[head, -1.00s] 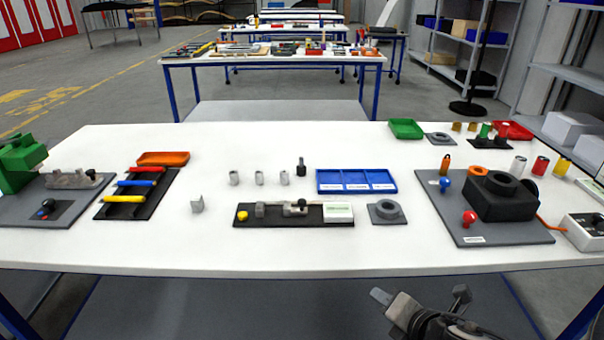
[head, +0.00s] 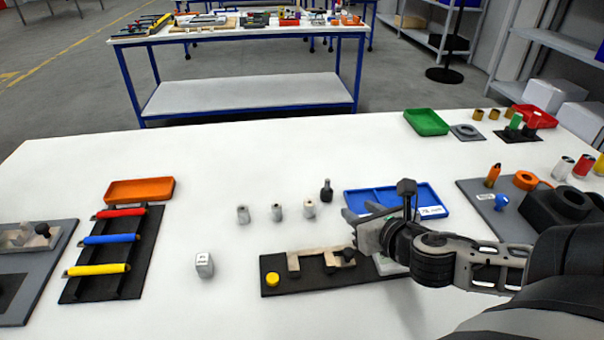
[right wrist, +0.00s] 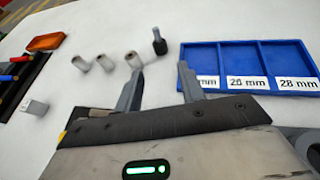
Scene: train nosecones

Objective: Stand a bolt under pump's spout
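Three small grey cylinders with holes in their tops stand in a row in the head view: left (head: 243,214), middle (head: 277,212) and right (head: 310,208). A dark bolt-like piece with a narrower top (head: 326,190) stands behind the right one; it also shows in the right wrist view (right wrist: 159,42). I cannot tell which piece is the task's bolt. No pump with a spout can be made out now. My right gripper (head: 360,211) is open and empty above the table, between the dark piece and the blue tray; its spread fingers show in the right wrist view (right wrist: 160,76). My left gripper is out of view.
The blue compartment tray (head: 440,190) is partly behind my right gripper. A black fixture board (head: 288,285) lies in front, with a pale cube (head: 204,265) to its left. A black rack (head: 112,254) holds coloured bars.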

